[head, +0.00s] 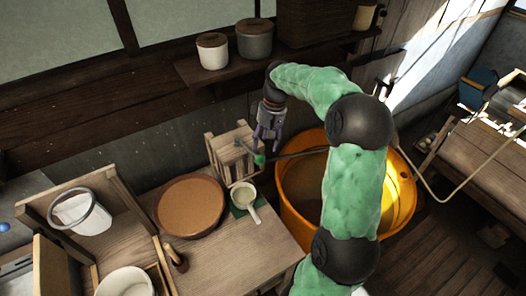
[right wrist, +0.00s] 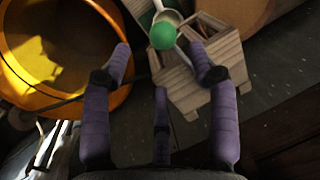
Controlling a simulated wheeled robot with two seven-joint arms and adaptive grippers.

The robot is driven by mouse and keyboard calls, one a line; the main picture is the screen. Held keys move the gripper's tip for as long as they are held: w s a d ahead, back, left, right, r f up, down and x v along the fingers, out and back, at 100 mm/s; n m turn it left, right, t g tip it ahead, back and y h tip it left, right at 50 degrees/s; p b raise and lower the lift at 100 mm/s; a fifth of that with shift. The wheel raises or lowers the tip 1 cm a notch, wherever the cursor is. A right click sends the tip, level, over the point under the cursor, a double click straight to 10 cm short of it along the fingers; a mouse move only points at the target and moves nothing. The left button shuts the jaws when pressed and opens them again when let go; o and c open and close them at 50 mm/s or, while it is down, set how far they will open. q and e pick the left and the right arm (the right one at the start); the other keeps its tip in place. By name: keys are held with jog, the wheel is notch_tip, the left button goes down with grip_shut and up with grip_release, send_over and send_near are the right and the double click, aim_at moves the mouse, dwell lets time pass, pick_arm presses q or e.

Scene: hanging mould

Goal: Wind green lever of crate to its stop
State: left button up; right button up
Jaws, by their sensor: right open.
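The wooden slatted crate (head: 229,154) stands at the back of the table, and it also shows in the right wrist view (right wrist: 196,78). The green lever knob (head: 259,160) sits at the crate's right side; in the right wrist view the round green knob (right wrist: 162,36) lies beyond and between my fingertips. My right gripper (head: 268,139) is open just above and behind the knob, pointing down. In the right wrist view its purple fingers (right wrist: 163,62) are spread and hold nothing. The lever's arm is mostly hidden. My left gripper is out of view.
A large orange tub (head: 292,205) stands right of the crate, with a dark rod across it. A brown round lid or dish (head: 190,205) and a pale ladle or cup (head: 244,197) on a green mat lie in front of the crate. A shelf (head: 220,70) with canisters is behind.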

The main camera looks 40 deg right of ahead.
jog(key=shift+s+d+r, duration=0.1)
jog(key=shift+d+r, duration=0.15)
jog(key=shift+r, duration=0.9)
jog(key=shift+s+d+r, duration=0.1)
jog(key=shift+d+r, duration=0.1)
jog(key=shift+r, duration=0.9)
